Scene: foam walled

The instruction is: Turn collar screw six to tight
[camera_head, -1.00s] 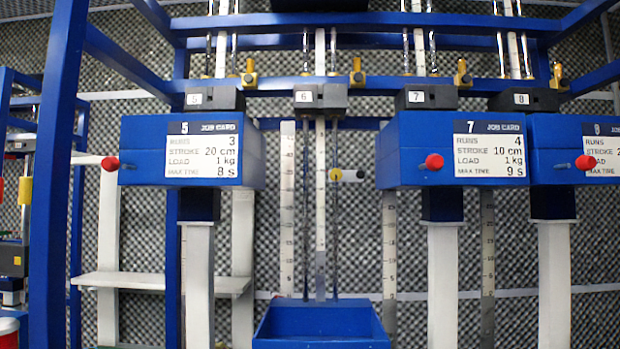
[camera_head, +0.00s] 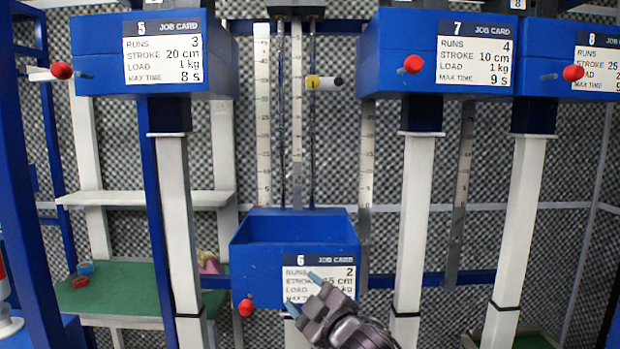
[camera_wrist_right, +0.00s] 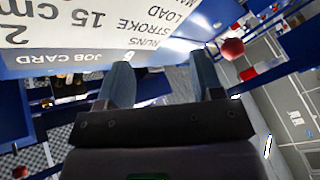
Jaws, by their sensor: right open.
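Station six's blue box (camera_head: 294,240) hangs low in the middle of the head view, with its job card (camera_head: 335,284) on the front. A red knob (camera_head: 246,307) sticks out at its lower left; a red ball, likely this knob, shows in the right wrist view (camera_wrist_right: 232,48). Above the box, a yellow disc with a white and black barrel (camera_head: 324,82) sits by the rods. I cannot tell which part is the collar screw. My right gripper (camera_head: 304,294) is open and empty, in front of the card and right of the red knob. My left gripper is not in view.
Raised blue boxes five (camera_head: 100,55), seven (camera_head: 392,55) and eight (camera_head: 545,60) stand on white posts, each with a red knob nearby. A white shelf (camera_head: 145,198) and a green surface (camera_head: 125,288) lie at left. Space before box six is open apart from my arm.

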